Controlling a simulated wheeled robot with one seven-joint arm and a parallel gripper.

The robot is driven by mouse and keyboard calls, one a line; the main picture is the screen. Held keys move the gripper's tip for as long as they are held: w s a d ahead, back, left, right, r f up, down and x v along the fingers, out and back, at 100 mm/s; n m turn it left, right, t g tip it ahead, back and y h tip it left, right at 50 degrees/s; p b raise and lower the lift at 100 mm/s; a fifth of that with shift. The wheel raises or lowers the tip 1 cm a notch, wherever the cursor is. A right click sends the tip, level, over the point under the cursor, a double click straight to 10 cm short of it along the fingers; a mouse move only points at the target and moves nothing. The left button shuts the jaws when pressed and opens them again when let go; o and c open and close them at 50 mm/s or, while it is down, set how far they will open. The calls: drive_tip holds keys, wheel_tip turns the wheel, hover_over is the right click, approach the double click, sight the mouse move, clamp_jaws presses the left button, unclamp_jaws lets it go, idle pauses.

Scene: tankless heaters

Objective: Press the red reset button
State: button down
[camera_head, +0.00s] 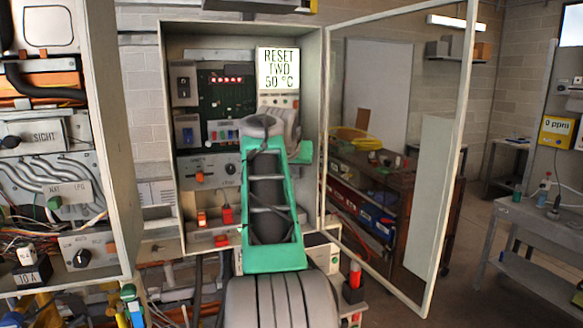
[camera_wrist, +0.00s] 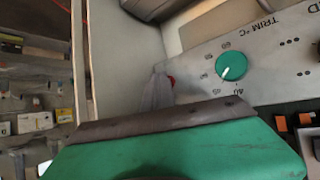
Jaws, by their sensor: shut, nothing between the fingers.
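The red button (camera_wrist: 171,81) shows as a small red piece at the edge of the light control panel in the wrist view, largely hidden behind my gripper. My gripper (camera_wrist: 158,88) is shut and empty, its grey fingertips right beside the button in the picture. I cannot tell whether they touch it. In the head view my arm covers the middle of the open heater cabinet and hides the button. A display (camera_head: 278,68) at the cabinet's top right reads "RESET TWD 50 °C".
The cabinet's open framed door (camera_head: 455,160) stands to the right. Another open cabinet (camera_head: 62,150) with pipes and wires is at the left.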

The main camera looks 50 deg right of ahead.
drive_tip(key=shift+s, duration=0.1)
drive_tip(key=shift+s+a+b, duration=0.35)
drive_tip(key=shift+s+b, duration=0.2)
drive_tip(key=shift+s, duration=0.05)
drive_tip(key=shift+f, duration=0.1)
drive_tip(key=s+a+b, duration=0.1)
drive_tip(key=s+b, duration=0.1)
drive_tip(key=s+a+b, duration=0.1)
drive_tip(key=s, duration=0.1)
drive_tip(key=shift+s+a, duration=0.1)
drive_tip(key=shift+a, duration=0.2)
idle(0.7)
